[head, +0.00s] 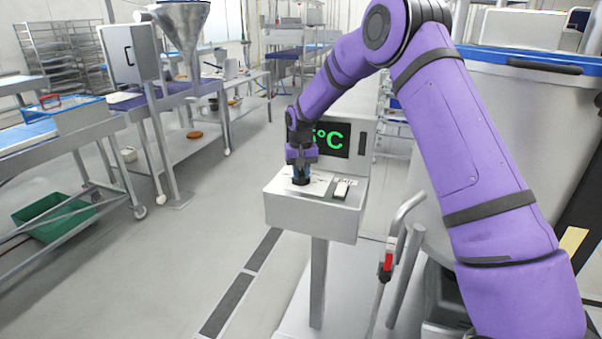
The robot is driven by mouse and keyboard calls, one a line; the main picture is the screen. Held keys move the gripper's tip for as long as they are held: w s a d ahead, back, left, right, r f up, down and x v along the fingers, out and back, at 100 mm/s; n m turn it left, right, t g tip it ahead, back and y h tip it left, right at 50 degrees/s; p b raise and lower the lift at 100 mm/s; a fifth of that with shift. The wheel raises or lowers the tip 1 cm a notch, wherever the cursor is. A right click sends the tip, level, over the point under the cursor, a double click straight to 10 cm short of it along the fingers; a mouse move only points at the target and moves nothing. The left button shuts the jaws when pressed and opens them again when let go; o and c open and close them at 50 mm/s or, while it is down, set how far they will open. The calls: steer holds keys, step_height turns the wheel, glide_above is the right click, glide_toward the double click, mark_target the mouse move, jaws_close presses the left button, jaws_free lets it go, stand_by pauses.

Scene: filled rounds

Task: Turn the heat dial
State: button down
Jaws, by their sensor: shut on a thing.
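The heat dial (301,181) is a small dark knob on the top panel of a metal control box (310,212) on a post. My gripper (301,173) points straight down over it and is shut on it; its fingers hide most of the dial and its marks. A screen (335,140) behind shows green characters ending in "°C"; my arm covers the first part of the reading.
A light rocker switch (342,188) sits on the panel right of the dial. A large metal vat (540,110) with a blue rim stands at right. A handle with a red part (388,262) rises in front of it. Open floor (170,260) lies at left.

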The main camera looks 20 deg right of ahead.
mark_target(302, 172)
steer(key=n, duration=0.4)
steer(key=shift+d+n, duration=0.1)
steer(key=shift+n, duration=2.5)
steer(key=c, duration=1)
jaws_free()
steer(key=shift+o, duration=0.2)
step_height(302, 172, up, 10)
steer(key=shift+f, duration=0.15)
steer(key=shift+r, duration=0.6)
